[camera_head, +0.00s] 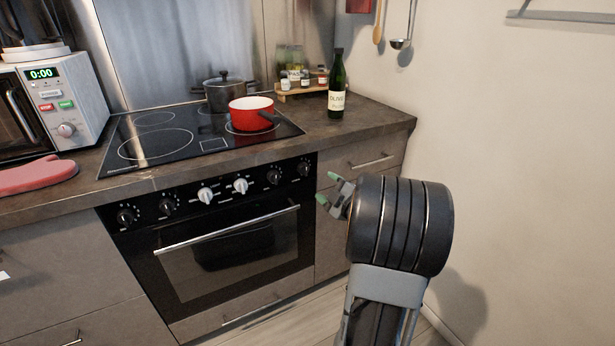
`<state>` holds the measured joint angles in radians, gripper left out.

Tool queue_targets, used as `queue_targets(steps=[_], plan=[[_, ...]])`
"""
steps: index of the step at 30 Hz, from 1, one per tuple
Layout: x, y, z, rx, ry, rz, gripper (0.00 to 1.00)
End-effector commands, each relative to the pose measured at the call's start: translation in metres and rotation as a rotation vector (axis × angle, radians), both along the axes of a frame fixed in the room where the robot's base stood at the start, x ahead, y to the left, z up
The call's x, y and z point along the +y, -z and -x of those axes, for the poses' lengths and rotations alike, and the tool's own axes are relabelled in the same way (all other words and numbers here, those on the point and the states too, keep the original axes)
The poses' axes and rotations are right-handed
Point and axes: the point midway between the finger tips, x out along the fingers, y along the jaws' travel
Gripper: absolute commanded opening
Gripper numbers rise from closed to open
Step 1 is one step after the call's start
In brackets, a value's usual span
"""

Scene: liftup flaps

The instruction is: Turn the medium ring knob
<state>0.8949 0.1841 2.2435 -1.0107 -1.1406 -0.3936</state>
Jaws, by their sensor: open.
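The oven front (222,205) has a row of several knobs under the cooktop (160,140). Two dark knobs sit at the left (126,217), two white knobs in the middle (240,185), and two dark knobs at the right (274,177). Their labels are too small to read, so I cannot tell which is the medium ring knob. My gripper (329,187) is open and empty, to the right of the rightmost dark knob (304,169) and apart from it. Its green-tipped fingers point left toward the oven; my wrist hides part of the drawer front.
A red pot (250,114) and a dark lidded pot (224,91) stand on the cooktop. An oil bottle (337,85) stands at the counter's right. The oven handle (228,229) sticks out below the knobs. A wall (520,170) bounds the right side.

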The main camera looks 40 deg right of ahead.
Motion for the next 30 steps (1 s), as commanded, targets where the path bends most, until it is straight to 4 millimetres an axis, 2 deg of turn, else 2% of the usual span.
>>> queue_targets(steps=[6, 15, 21, 30], plan=[[0.0, 0.002, -0.045, -0.001, -0.003, 0.0, 0.64], [-0.001, 0.001, -0.089, 0.001, 0.001, -0.001, 0.64], [-0.001, 0.0, -0.102, 0.0, 0.002, -0.001, 0.64], [-0.002, 0.0, -0.105, 0.001, 0.003, -0.001, 0.64]])
